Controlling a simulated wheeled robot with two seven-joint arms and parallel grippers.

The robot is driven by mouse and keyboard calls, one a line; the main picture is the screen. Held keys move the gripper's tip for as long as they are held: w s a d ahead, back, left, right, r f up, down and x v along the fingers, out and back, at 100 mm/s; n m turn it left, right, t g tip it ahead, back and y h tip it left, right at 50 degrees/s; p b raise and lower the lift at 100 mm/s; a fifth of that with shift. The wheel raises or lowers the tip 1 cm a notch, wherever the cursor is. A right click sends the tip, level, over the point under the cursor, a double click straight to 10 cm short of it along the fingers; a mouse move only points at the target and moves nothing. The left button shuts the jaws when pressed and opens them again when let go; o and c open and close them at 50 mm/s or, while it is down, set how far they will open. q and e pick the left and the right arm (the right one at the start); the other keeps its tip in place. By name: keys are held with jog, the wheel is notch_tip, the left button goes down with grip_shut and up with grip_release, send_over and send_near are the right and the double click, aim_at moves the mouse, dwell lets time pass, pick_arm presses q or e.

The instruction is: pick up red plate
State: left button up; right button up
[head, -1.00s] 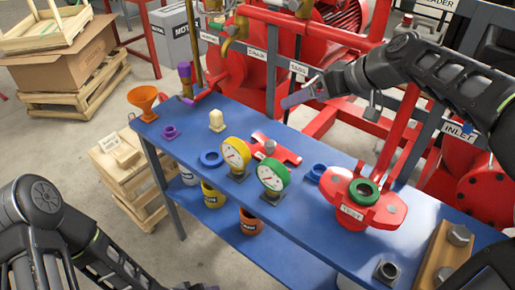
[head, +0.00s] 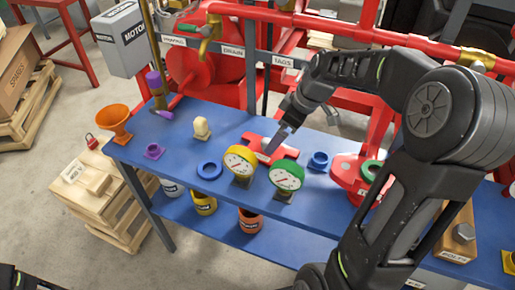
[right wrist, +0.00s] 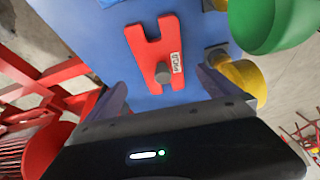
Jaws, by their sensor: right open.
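In the right wrist view the plate (right wrist: 150,42) shows a round grey knob and a small white label. My right gripper (head: 276,142) is above the plate, pointing down, and hides part of it in the head view. In the right wrist view its fingers (right wrist: 162,88) are spread apart with nothing between them, and the knob end of the plate lies ahead of the gap. My left gripper is out of view.
The yellow gauge (head: 238,161) and green gauge (head: 286,176) stand close in front of the plate. A blue ring (head: 209,170) lies left, a blue fitting (head: 318,161) right. Red pipework (head: 330,24) runs behind the table.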

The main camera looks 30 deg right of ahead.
aim_at(274, 153)
jog(key=shift+x, duration=1.35)
jog(key=shift+a, duration=0.1)
jog(key=shift+w+a+f+p, duration=0.15)
jog(key=shift+w+f+p, duration=0.05)
jog(key=shift+f+p, duration=0.2)
jog(key=x, duration=0.4)
jog(key=shift+w+f+p, duration=0.1)
jog(key=shift+p, duration=0.3)
jog(key=c, duration=2)
